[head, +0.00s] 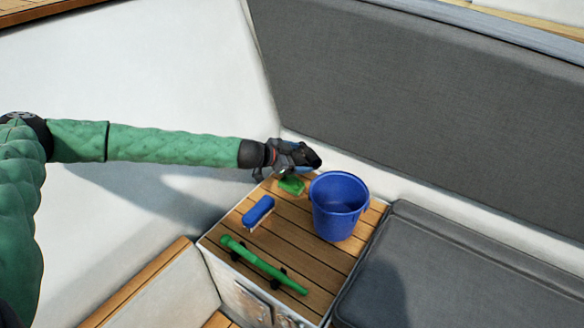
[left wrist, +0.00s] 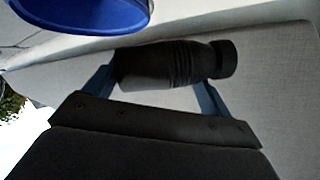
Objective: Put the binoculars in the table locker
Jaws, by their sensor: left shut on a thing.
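My left gripper (head: 300,161) is shut on the black binoculars (head: 312,158) at the far end of the wooden-topped table locker (head: 290,235). In the left wrist view the binoculars (left wrist: 180,65) lie across between the two blue-grey fingers (left wrist: 160,88). They appear held above the locker top, beside the blue bucket. The locker's front face (head: 245,305), with a metal latch or panel, shows only partly at the bottom of the head view, and its inside is hidden. My right gripper is not in view.
A blue bucket (head: 339,206) stands on the locker top, right of my gripper. A blue brush (head: 258,212), a green item (head: 292,185) and a green rod-like tool (head: 262,264) also lie there. A grey cushioned seat (head: 450,270) is at the right.

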